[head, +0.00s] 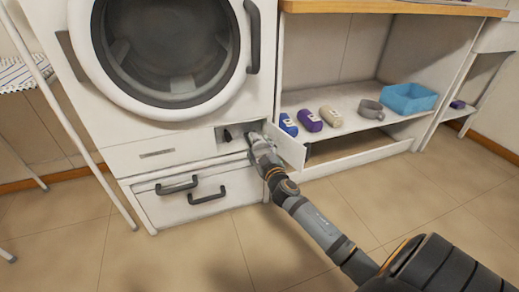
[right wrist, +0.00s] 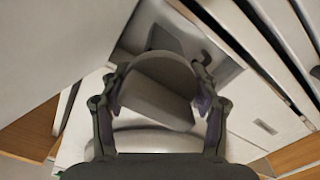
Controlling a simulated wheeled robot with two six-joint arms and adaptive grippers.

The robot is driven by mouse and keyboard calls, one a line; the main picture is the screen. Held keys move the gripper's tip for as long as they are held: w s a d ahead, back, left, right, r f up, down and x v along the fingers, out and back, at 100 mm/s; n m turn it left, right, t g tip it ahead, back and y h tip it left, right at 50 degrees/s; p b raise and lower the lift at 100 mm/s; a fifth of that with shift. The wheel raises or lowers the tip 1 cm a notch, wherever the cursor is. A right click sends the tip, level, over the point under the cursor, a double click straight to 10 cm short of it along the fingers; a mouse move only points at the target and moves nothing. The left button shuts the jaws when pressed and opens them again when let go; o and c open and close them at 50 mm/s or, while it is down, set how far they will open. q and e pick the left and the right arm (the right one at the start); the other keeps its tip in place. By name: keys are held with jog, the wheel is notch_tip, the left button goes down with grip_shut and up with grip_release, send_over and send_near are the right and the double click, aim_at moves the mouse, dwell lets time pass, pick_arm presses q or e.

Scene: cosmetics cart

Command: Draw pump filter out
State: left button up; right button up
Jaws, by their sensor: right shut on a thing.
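The white washing machine (head: 150,148) stands at the left in the head view, with its small service opening (head: 236,133) low at the right of its front. My right gripper (head: 256,140) reaches into this opening. In the right wrist view, my right gripper (right wrist: 160,110) has its two fingers on either side of the grey round pump filter (right wrist: 152,98) and is shut on it. The filter's inner part is hidden, so I cannot tell how far out it sits. My left gripper is not in view.
An open white flap (head: 288,148) stands out just right of the opening. Below is a drawer (head: 160,205) with dark handles. A shelf to the right holds several bottles (head: 309,120), a grey cup (head: 371,109) and a blue basket (head: 408,98). The floor in front is clear.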

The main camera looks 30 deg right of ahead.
jog(key=o, duration=1.6)
jog(key=shift+c, duration=0.2)
jog(key=v, duration=1.2)
jog(key=shift+r, duration=0.1)
